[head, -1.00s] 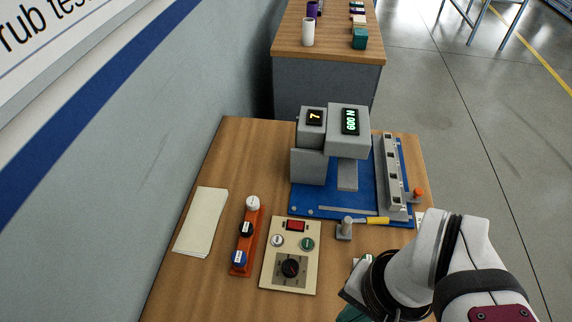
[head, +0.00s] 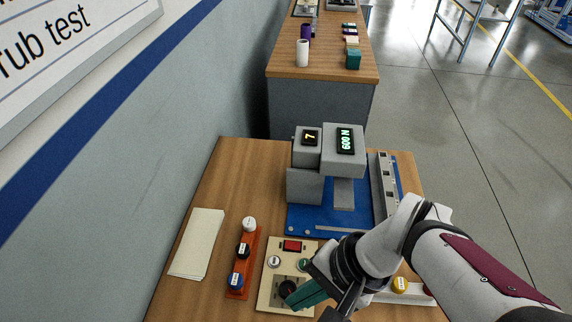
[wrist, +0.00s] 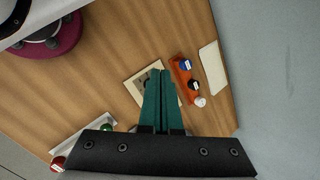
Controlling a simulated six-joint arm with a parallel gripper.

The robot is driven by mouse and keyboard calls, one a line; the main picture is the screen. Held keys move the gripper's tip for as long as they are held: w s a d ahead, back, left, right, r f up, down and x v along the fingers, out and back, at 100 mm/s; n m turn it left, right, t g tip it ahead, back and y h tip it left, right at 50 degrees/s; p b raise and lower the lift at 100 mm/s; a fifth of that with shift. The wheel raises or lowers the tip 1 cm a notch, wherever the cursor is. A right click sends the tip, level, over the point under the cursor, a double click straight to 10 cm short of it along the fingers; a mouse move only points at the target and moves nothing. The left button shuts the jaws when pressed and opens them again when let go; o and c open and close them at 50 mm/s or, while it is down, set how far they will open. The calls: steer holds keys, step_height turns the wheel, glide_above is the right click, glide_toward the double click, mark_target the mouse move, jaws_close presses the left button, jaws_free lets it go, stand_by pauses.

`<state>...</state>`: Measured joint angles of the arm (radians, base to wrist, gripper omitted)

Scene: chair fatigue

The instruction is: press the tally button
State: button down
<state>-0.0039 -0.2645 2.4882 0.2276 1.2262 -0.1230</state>
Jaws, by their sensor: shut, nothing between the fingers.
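The cream control panel (head: 266,294) lies on the table with a red-lit switch (head: 292,245), a white button (head: 274,261), a green button (head: 303,264) and a black dial (head: 287,287). Left of it, an orange strip (head: 238,264) carries a white (head: 249,223), a black (head: 243,250) and a blue button (head: 235,281). Their labels are too small to read, so I cannot tell which is the tally button. My gripper (head: 293,301), with teal fingers, is shut and empty above the panel's dial area. In the wrist view the fingers (wrist: 158,76) cover part of the panel (wrist: 135,84), with the orange strip (wrist: 184,78) beside them.
A grey test machine (head: 305,186) on a blue base shows 7 and 600 N behind the panel. Paper (head: 197,243) lies left, near the wall.

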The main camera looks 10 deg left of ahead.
steer(key=w+a+f+m+y, duration=0.2)
steer(key=w+a+y, duration=0.1)
steer(key=w+a, duration=0.3)
steer(key=m+t, duration=0.3)
steer(key=m, duration=0.1)
glide_above(274, 261)
steer(key=d, duration=0.1)
step_height(274, 261, down, 7)
steer(key=shift+d+f, duration=0.15)
steer(key=shift+f, duration=0.1)
steer(key=shift+f, duration=4.4)
steer(key=shift+f, duration=0.4)
